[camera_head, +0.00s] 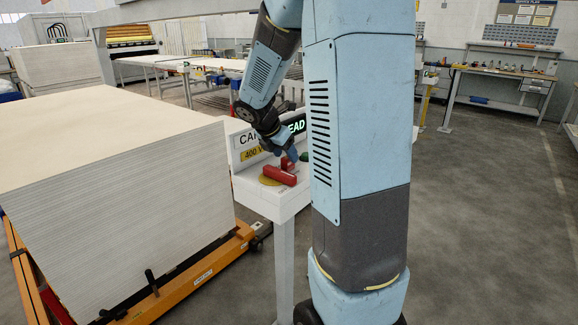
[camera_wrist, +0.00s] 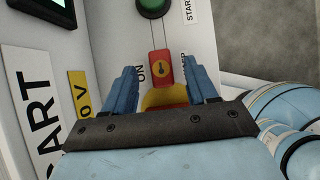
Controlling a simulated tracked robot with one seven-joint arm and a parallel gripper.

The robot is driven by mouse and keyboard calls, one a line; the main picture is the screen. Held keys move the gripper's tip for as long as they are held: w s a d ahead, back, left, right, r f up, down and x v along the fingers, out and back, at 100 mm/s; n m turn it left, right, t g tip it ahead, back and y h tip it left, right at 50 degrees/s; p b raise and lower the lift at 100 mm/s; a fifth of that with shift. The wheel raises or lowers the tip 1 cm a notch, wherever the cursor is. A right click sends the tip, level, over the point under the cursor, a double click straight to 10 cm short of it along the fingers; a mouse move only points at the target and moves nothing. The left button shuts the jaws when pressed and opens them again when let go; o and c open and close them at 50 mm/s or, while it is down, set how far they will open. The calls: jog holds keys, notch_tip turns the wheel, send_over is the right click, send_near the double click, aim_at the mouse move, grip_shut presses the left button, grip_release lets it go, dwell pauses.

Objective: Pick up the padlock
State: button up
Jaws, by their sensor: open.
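A red switch handle (camera_head: 279,176) on a yellow disc stands at the front of the white control box (camera_head: 265,202). A green button (camera_wrist: 150,6) is beyond the padlock. An upright sign panel (camera_head: 246,142) stands behind. A large board stack (camera_head: 130,190) is close on the left.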

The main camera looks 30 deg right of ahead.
jog(key=shift+x, duration=1.5)
grip_shut()
jog(key=shift+r, duration=0.15)
